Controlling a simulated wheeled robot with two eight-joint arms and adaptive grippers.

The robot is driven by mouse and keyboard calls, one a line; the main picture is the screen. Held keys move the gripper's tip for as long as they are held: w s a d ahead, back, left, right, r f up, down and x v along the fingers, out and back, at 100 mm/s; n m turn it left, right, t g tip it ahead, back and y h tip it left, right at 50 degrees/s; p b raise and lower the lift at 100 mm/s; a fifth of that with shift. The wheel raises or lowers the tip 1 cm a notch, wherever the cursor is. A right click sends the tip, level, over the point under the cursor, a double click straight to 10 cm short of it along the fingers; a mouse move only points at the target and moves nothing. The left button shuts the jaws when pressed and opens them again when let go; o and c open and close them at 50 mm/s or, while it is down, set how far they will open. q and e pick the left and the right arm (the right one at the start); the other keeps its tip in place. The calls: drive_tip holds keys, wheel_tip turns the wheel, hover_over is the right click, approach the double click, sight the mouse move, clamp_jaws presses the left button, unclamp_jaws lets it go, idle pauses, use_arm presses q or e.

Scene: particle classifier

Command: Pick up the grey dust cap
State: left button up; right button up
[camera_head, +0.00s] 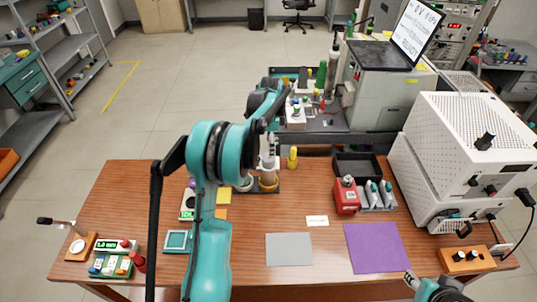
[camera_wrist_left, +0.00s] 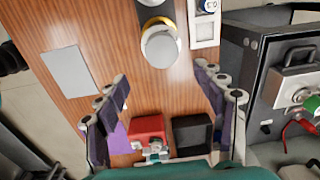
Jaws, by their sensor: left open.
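A round pale grey cap (camera_wrist_left: 160,47), which looks like the dust cap, sits above a gold ring in the left wrist view. In the head view it appears as a pale top (camera_head: 268,162) over a brass-coloured body (camera_head: 268,182), partly hidden by my arm. My left gripper (camera_wrist_left: 167,98) is open and empty; its fingers are spread wide, with the cap ahead of the gap between them. In the head view its hand (camera_head: 271,143) is above the brass body. My right gripper (camera_head: 411,281) is at the bottom right edge, small and partly cut off.
A red box (camera_head: 345,197) and a black tray (camera_head: 357,165) stand to the right. A yellow-topped post (camera_head: 292,158) is close to the brass body. A grey mat (camera_head: 289,249) and a purple mat (camera_head: 377,248) lie flat in front. White instruments (camera_head: 465,150) fill the right end.

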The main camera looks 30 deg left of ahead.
sight(268, 161)
use_arm(q)
drive_tip(key=f, duration=0.2)
drive_tip(key=a+f, duration=0.1)
drive_tip(key=shift+w+f+m, duration=0.25)
drive_tip(key=shift+f+m, duration=0.05)
wheel_tip(268, 161, down, 6)
drive_tip(key=shift+d+r+b, duration=0.15)
drive_tip(key=shift+r+b, duration=0.1)
drive_tip(key=shift+b, duration=0.85)
drive_tip(key=shift+s+r, duration=0.1)
drive_tip(key=c, duration=1)
